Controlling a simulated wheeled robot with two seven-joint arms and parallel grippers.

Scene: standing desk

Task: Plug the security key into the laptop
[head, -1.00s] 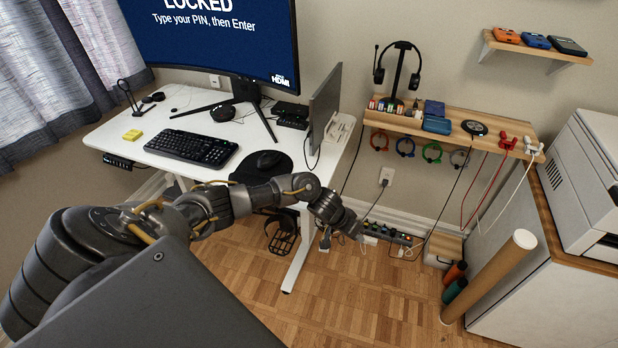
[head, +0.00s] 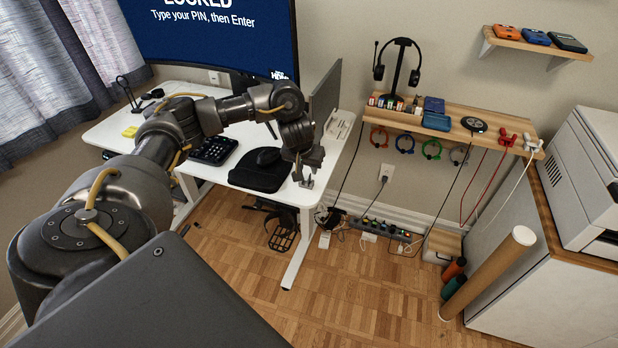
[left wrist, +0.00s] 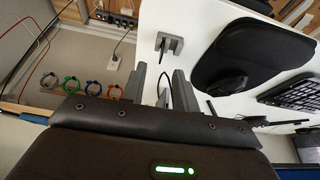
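My left gripper (head: 303,164) is above the right front corner of the white desk. In the left wrist view its two fingers (left wrist: 161,82) are apart with nothing held between them. A small grey block with a dark cable (left wrist: 170,43) is on the desk edge beyond the fingertips; it also shows just below the gripper in the head view (head: 307,183). A thin grey upright slab (head: 325,95), possibly the laptop, stands at the desk's right end. I cannot make out the security key. My right gripper is not in view.
The desk (head: 310,193) carries a mouse pad (head: 258,172), a keyboard (head: 214,150) and a monitor (head: 225,35). A wooden shelf (head: 455,131) holds small coloured items and a headset stand (head: 397,70). A power strip (head: 385,228) and cables lie below.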

